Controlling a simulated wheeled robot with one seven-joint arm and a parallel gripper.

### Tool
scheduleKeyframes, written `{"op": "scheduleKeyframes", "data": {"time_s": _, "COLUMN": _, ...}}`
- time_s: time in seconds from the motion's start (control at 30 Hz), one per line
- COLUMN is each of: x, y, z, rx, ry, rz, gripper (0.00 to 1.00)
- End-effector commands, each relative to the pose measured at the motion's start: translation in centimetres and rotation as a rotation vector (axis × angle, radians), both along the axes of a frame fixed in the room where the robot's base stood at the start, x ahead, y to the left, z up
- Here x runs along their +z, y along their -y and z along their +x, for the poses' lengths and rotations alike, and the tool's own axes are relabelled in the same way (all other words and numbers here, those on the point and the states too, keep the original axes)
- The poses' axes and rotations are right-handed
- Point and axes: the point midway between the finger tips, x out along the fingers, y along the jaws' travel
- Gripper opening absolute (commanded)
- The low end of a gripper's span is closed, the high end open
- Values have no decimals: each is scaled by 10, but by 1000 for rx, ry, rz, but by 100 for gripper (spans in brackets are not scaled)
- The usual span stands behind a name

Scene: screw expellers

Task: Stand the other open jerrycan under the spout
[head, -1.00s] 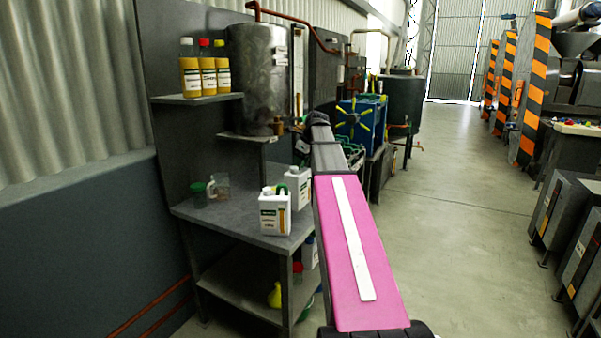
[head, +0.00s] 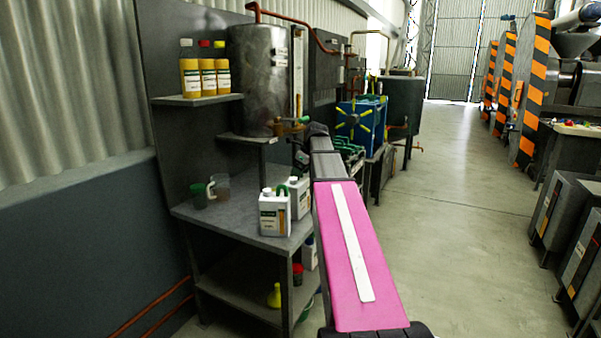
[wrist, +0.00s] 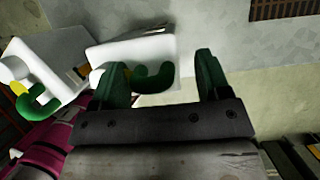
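Two white jerrycans with green handles stand close together on the grey bench (head: 235,222). The front jerrycan (head: 272,216) shows its label. The rear jerrycan (head: 300,198) is partly hidden behind it and by my arm. The tank (head: 262,80) has a brass spout (head: 280,128) low on its side, above and behind the jerrycans. In the wrist view my gripper (wrist: 160,80) is open. One jerrycan (wrist: 150,52) lies beyond the fingers, its green handle showing between them, close to the left finger. The other jerrycan (wrist: 50,65) is left of the fingers.
A dark green cup (head: 199,195) and a clear jug (head: 220,186) stand at the back of the bench. Several yellow bottles (head: 207,77) stand on the upper shelf. A yellow funnel (head: 274,295) is on the lower shelf.

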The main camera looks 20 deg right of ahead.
Motion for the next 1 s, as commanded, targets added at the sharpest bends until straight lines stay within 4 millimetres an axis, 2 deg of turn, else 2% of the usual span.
{"op": "scheduleKeyframes", "data": {"time_s": 0.27, "x": 11, "y": 2, "z": -3, "rx": 0, "ry": 1, "rz": 1, "gripper": 71}}
{"op": "scheduleKeyframes", "data": {"time_s": 0.7, "x": 84, "y": 24, "z": -23, "rx": 0, "ry": 1, "rz": 0, "gripper": 71}}
{"op": "scheduleKeyframes", "data": {"time_s": 0.83, "x": 100, "y": 29, "z": -28, "rx": 0, "ry": 1, "rz": 0, "gripper": 71}}
{"op": "scheduleKeyframes", "data": {"time_s": 1.0, "x": 111, "y": 32, "z": -31, "rx": 0, "ry": -1, "rz": 1, "gripper": 71}}
